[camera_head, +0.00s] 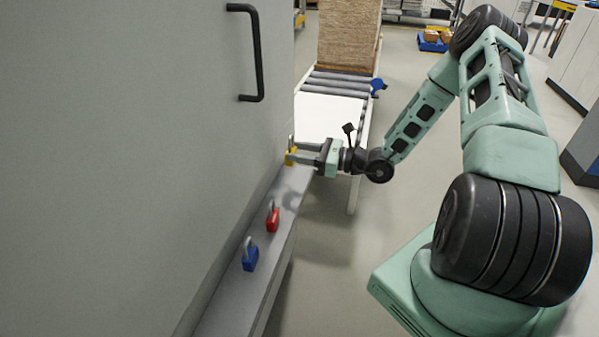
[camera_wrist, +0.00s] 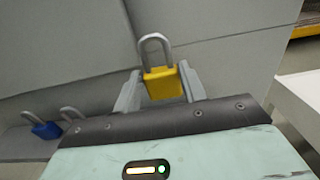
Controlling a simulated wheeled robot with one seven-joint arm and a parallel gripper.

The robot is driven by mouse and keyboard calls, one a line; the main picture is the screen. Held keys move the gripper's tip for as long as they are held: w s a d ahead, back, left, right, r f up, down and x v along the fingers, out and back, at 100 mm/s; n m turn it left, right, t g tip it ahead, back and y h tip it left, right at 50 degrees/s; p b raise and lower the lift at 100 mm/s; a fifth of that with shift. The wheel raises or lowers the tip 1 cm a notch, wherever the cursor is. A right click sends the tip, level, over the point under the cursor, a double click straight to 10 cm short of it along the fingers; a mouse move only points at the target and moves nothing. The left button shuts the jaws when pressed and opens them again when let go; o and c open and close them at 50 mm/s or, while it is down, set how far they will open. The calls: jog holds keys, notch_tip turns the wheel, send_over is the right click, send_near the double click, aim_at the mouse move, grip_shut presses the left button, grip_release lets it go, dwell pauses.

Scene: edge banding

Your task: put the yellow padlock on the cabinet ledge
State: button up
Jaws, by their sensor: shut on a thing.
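The yellow padlock (camera_wrist: 163,85) is upright between the two fingers of my gripper (camera_wrist: 158,92) in the wrist view, its grey shackle pointing up. In the head view my gripper (camera_head: 302,154) is shut on the yellow padlock (camera_head: 290,156) at the far end of the cabinet ledge (camera_head: 232,273). The padlock is at or just above the ledge; I cannot tell whether its base touches. The grey cabinet (camera_head: 130,150) rises directly behind the ledge.
A red padlock (camera_head: 272,221) and a blue padlock (camera_head: 249,258) stand on the nearer part of the ledge. A black handle (camera_head: 259,55) sticks out from the cabinet above. A roller conveyor (camera_head: 338,84) with a white side lies beyond my gripper.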

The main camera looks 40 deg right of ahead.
aim_at(300, 183)
notch_tip(300, 183, down, 3)
jog(key=shift+r, duration=0.2)
jog(key=shift+w+a+f+b, duration=0.1)
jog(key=shift+f+b, duration=0.1)
jog(key=shift+f, duration=0.9)
jog(key=shift+w+f+b, duration=0.1)
jog(key=shift+f+b, duration=0.05)
jog(key=shift+f, duration=0.95)
jog(key=shift+f, duration=0.2)
jog(key=o, duration=1)
jog(key=shift+r, duration=0.15)
jog(key=shift+s, duration=0.2)
jog(key=v, duration=1.1)
jog(key=shift+s+d, duration=0.2)
jog(key=shift+d, duration=0.15)
jog(key=shift+r, duration=0.1)
